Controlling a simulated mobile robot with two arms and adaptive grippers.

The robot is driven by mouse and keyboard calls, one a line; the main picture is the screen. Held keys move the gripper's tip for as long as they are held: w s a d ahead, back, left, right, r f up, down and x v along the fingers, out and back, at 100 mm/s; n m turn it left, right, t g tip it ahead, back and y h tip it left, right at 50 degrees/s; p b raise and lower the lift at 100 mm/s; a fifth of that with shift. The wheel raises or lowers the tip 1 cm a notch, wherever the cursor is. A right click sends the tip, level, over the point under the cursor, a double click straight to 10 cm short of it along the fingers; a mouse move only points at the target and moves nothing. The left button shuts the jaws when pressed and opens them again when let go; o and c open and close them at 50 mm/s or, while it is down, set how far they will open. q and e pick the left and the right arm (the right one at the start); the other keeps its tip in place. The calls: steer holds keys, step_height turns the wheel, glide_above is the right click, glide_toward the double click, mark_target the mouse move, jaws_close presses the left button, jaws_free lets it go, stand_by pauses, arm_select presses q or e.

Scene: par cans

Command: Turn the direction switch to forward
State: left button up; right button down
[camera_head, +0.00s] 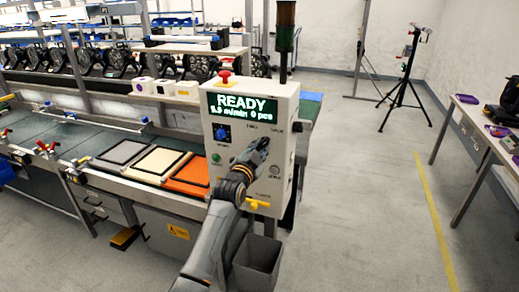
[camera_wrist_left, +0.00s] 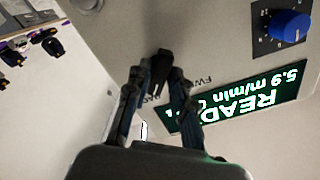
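The direction switch is a black lever (camera_wrist_left: 160,66) on the light control panel (camera_head: 284,117). In the left wrist view it sits between the fingertips of my left gripper (camera_wrist_left: 158,76), which look closed in on its sides. The panel appears upside down there, with a partly covered "FW" label beside the lever and another label mostly hidden behind the fingers. In the head view my left gripper (camera_head: 258,150) is against the panel below the display and hides the switch. The lever's exact setting is hard to read. My right gripper is not in view.
The display (camera_head: 242,107) reads READY. A blue knob (camera_head: 221,133), a green button (camera_head: 216,158) and a red emergency button (camera_head: 225,76) are on the box. Coloured trays (camera_head: 155,162) lie on the conveyor at left. A grey bin (camera_head: 256,262) stands below.

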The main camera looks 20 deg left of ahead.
arm_select(q)
jaws_close()
steer(key=shift+n, duration=0.3)
steer(key=shift+n+p, duration=0.3)
steer(key=shift+n, duration=0.6)
steer(key=n+p, duration=0.1)
steer(key=n, duration=0.4)
steer(key=shift+d, duration=0.1)
steer(key=n, duration=0.4)
steer(key=shift+n+p, duration=0.7)
steer(key=shift+n, duration=1.6)
